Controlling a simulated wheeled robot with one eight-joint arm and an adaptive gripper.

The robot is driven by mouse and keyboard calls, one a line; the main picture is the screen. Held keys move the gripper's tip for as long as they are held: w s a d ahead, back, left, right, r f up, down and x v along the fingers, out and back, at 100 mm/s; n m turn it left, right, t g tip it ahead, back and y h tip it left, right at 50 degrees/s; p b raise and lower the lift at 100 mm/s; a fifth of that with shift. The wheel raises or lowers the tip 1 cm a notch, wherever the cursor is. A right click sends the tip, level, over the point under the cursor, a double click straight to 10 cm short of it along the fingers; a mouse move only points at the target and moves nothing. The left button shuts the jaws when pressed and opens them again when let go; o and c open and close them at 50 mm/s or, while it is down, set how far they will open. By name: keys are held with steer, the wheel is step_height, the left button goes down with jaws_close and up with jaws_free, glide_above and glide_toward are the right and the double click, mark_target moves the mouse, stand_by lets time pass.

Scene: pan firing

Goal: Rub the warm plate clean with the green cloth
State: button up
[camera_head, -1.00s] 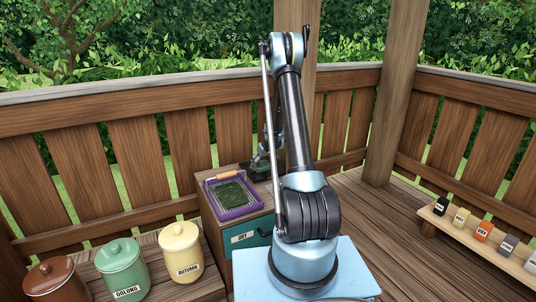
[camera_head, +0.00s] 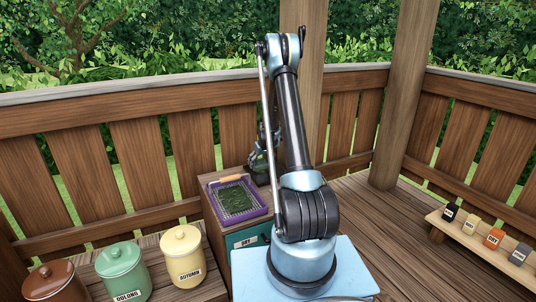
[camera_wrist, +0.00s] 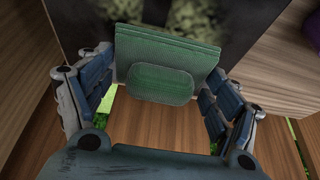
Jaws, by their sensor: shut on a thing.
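My gripper (camera_wrist: 162,78) is shut on the green cloth (camera_wrist: 160,85), which looks like a folded pad with a rounded part on its near side. In the wrist view the cloth's far edge overlaps a dark flat surface (camera_wrist: 90,18), seemingly the warm plate, with blurred yellow-green smudges on it. I cannot tell whether the cloth touches it. In the head view my gripper (camera_head: 259,160) is small at the back of the wooden cabinet, partly behind my arm. The plate cannot be made out there.
Lidded canisters (camera_head: 183,258) stand front left. A low shelf (camera_head: 486,246) with small labelled tins is at right. Wooden railing surrounds the deck.

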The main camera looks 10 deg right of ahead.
steer(key=shift+w+a, duration=0.2)
steer(key=shift+w, duration=0.5)
steer(key=v, duration=0.2)
steer(key=shift+w+d+r, duration=0.1)
steer(key=shift+w+r, duration=0.05)
steer(key=shift+r, duration=0.3)
steer(key=shift+w+a+r, duration=0.1)
steer(key=shift+a+r, duration=0.15)
steer(key=shift+r, duration=2.35)
